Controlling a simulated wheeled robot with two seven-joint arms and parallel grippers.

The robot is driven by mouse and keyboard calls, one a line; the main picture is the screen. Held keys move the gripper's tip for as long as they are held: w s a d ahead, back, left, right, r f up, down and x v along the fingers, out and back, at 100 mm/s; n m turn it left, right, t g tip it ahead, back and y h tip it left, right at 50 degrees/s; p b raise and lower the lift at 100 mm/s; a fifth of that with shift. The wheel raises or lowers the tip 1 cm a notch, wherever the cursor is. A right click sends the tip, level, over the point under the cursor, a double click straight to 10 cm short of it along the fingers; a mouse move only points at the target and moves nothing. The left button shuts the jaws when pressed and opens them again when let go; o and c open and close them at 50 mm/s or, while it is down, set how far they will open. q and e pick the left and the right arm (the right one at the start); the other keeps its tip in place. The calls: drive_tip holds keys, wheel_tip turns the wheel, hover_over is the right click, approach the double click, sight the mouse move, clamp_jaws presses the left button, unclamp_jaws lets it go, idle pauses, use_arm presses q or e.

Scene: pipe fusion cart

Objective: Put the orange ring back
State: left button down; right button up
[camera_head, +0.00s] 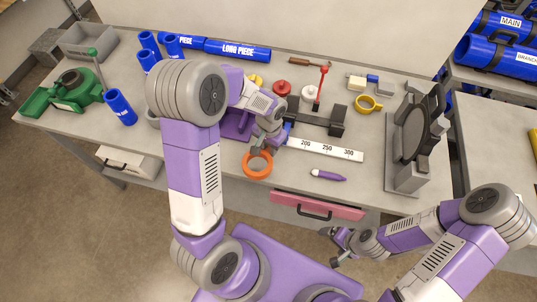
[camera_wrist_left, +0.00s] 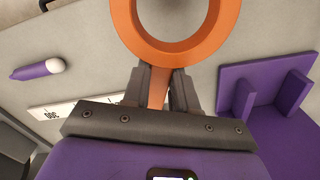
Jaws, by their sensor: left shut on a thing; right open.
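The orange ring (camera_head: 258,174) is a flat ring with a short tab, over the front edge of the bench in the head view. My left gripper (camera_head: 262,149) is shut on its tab. In the left wrist view, the ring (camera_wrist_left: 176,54) extends beyond the fingers (camera_wrist_left: 157,88), its top cut off by the frame edge. I cannot tell how high it is above the bench.
A purple bracket (camera_wrist_left: 262,85) stands near the ring. A white ruler (camera_head: 335,150) and purple marker (camera_head: 328,175) lie to the right. A pink drawer (camera_head: 318,204) is below.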

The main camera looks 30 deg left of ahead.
sight(269, 154)
use_arm(q)
wheel_tip(269, 154, down, 4)
drive_tip(key=shift+s+r, duration=0.1)
drive_tip(key=shift+f, duration=0.25)
drive_tip(key=shift+f+b, duration=0.2)
drive_tip(key=shift+b, duration=0.2)
drive_tip(key=c, duration=0.9)
unclamp_jaws()
drive_tip(key=shift+r, duration=0.15)
